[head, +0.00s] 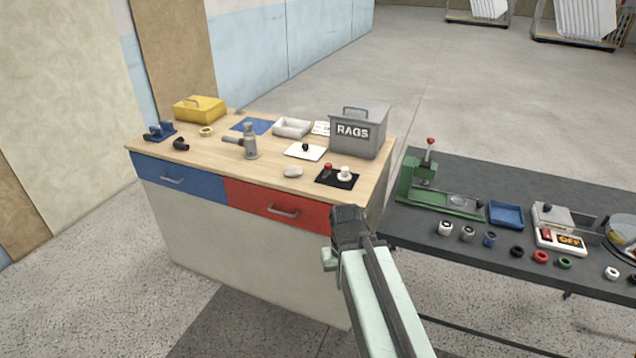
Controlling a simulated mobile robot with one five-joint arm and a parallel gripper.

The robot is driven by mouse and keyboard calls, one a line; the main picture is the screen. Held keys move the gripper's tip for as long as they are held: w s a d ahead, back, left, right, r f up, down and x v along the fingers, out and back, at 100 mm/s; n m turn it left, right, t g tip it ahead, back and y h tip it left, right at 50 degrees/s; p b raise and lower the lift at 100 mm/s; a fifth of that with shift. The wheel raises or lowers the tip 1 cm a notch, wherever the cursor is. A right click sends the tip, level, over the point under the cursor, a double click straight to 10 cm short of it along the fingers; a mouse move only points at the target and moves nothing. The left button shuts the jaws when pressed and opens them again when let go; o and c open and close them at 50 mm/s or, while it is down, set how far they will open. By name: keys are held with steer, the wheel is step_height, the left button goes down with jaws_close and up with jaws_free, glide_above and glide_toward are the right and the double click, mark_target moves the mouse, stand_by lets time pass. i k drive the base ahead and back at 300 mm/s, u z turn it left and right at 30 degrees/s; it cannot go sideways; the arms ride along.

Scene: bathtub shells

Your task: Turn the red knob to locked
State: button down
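A small red knob (328,169) stands on a black plate (337,182) at the front right of the wooden-topped bench, beside a white knob (345,174). Its setting is too small to read. My gripper (343,232) is in front of the bench's right end, lower in the picture than the plate and apart from the knob. Nothing shows in its grip, and the view does not show whether its fingers are open.
A grey RAGS box (359,133) stands behind the plate. A pale stone-like piece (293,171) and a white plate with a black knob (304,151) lie to the left. A dark table (480,160) with a green press (425,185) stands on the right.

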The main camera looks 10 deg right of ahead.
mark_target(327, 166)
steer(key=z, duration=0.15)
steer(key=i, duration=0.9)
steer(key=u, duration=2.75)
steer(key=k, duration=1.15)
steer(key=z, duration=0.7)
steer(key=i, duration=0.95)
